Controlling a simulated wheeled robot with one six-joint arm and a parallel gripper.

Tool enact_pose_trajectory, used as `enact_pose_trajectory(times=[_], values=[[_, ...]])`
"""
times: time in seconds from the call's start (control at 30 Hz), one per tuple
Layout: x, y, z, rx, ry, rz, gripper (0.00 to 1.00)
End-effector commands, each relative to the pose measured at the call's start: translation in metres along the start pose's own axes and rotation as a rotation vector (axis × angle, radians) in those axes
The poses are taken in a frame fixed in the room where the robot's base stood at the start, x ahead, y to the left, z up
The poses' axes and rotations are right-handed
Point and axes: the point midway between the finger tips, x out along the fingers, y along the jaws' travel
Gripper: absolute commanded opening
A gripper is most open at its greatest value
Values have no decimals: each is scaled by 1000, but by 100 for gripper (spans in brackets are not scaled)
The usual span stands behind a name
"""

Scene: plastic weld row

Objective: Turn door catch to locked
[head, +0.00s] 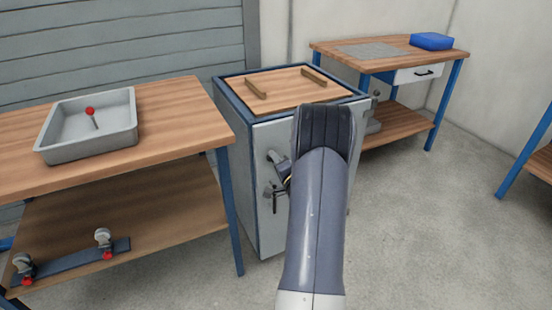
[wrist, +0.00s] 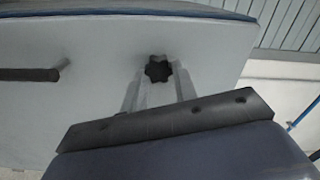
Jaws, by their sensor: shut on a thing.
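The door catch shows as a black star-shaped knob (wrist: 157,68) on the pale grey cabinet door (wrist: 95,105) in the wrist view. My gripper (wrist: 158,82) has its two grey fingers on either side of the knob and is shut on it. In the head view my arm stands in front of the cabinet door (head: 262,225) and hides part of it. My gripper (head: 283,172) shows only in part there, left of the arm, at the door's upper half. The door looks closed. I cannot read the knob's locked or unlocked position.
A dark bar handle (wrist: 28,75) sticks out from the door beside the knob. A wooden workbench (head: 180,115) with a grey tray (head: 62,150) stands close on the left. Another bench (head: 400,55) with a blue box (head: 432,41) stands behind right. The floor (head: 430,230) at right is clear.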

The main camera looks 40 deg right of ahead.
Motion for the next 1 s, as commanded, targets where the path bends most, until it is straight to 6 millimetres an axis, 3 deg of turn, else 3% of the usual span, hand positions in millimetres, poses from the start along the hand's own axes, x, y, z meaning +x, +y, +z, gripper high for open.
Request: enact_pose_trajectory(times=[0.73,0.77,1.0], values=[[0,0,0,81,0,-1,5],[0,0,0,81,0,-1,30],[0,0,0,81,0,0,49]])
